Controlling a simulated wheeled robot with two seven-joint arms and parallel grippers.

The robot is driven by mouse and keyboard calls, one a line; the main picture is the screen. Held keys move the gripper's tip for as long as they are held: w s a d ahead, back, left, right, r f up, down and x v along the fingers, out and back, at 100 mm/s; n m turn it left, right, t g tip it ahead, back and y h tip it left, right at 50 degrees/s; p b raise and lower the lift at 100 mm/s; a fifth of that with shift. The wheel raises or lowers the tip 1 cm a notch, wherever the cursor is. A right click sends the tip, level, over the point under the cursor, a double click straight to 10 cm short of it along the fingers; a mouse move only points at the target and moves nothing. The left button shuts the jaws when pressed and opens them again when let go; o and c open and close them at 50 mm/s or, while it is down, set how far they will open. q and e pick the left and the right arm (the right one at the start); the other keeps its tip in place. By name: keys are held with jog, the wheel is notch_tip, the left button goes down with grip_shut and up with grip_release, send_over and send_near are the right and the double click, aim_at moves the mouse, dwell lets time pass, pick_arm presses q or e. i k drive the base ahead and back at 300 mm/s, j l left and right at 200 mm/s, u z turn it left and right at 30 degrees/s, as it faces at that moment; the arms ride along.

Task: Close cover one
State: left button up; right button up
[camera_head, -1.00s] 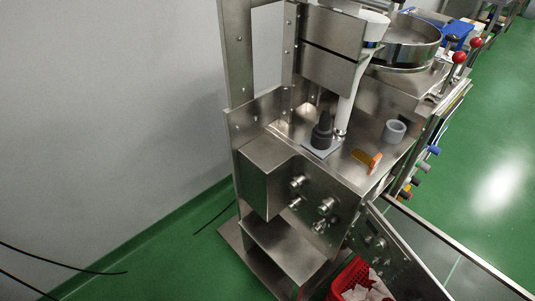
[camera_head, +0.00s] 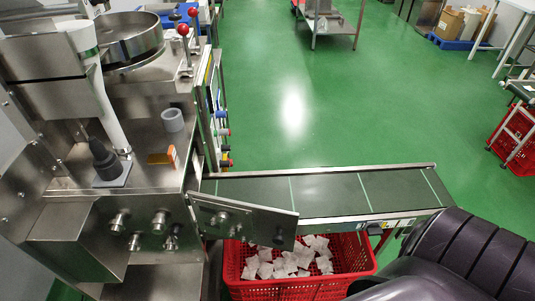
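The steel teabag packing machine (camera_head: 150,205) fills the left of the view. A flat steel panel with knobs (camera_head: 243,218) stands out from its front right, swung away from the body and in front of the conveyor. It looks like an open cover, but no label tells which cover is number one. Several round knobs (camera_head: 160,222) sit on the machine's front face. A dark ribbed arm of mine comes in at the bottom right, well right of the panel. Neither of my grippers shows.
A conveyor (camera_head: 330,195) with a green belt runs right from the machine. A red crate (camera_head: 300,290) of white teabags stands below it. A grey cup (camera_head: 172,120) and an orange block (camera_head: 161,158) are on the machine top. Open green floor (camera_head: 330,100) lies beyond.

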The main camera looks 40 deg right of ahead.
aim_at(269, 226)
jog(key=z, duration=0.8)
